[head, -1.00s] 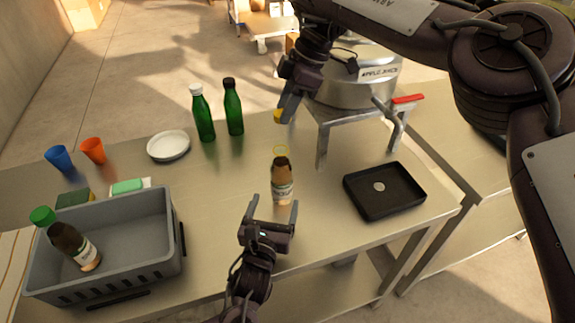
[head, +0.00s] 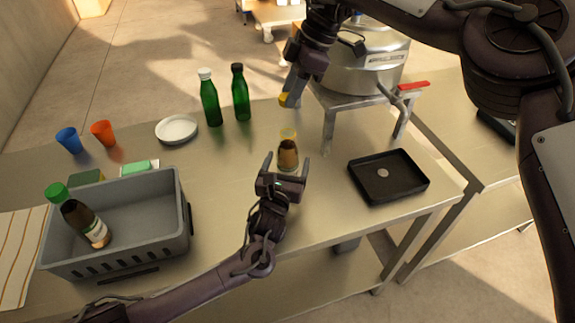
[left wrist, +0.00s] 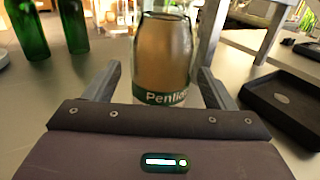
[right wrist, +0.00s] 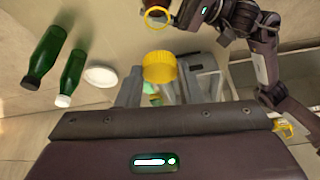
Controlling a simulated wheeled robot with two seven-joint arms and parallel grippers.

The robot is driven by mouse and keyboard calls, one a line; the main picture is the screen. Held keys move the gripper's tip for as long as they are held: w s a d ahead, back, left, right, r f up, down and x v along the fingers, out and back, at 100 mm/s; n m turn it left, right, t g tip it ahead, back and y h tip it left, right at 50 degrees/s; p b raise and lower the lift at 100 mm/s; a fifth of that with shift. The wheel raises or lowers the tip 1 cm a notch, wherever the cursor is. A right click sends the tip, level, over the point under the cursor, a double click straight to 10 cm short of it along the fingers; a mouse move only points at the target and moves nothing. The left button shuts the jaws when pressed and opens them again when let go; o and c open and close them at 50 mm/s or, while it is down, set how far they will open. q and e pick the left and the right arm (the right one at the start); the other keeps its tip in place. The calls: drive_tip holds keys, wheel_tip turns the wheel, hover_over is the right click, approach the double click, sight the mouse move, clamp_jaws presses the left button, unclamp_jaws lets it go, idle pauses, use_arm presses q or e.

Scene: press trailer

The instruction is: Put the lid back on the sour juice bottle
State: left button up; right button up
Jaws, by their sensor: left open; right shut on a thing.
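The sour juice bottle (head: 288,153), brown with a yellow ring at its open mouth, stands upright on the table. In the left wrist view the bottle (left wrist: 165,60) shows a green label band and is between the fingers. My left gripper (head: 287,165) is open around its near side, and I cannot tell whether it touches. My right gripper (head: 289,92) is shut on the yellow lid (right wrist: 160,67), held up behind the bottle, near the press. The lid also shows as a small yellow patch in the head view (head: 284,100).
A grey crate (head: 188,222) holding a green-capped bottle (head: 85,222) is at left. Green bottles (head: 210,103), a white plate (head: 177,129) and cups (head: 103,133) stand at back left. The metal press (head: 365,72) is behind right; a black tray (head: 388,194) is at right.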

use_arm(q)
drive_tip(key=shift+x, duration=1.45)
use_arm(e)
drive_tip(key=shift+w+f, duration=0.1)
drive_tip(key=shift+w, duration=0.05)
use_arm(q)
drive_tip(key=c, duration=1.4)
drive_tip(key=shift+c, duration=0.3)
use_arm(e)
hover_over(292, 128)
drive_tip(key=shift+f, duration=2.4)
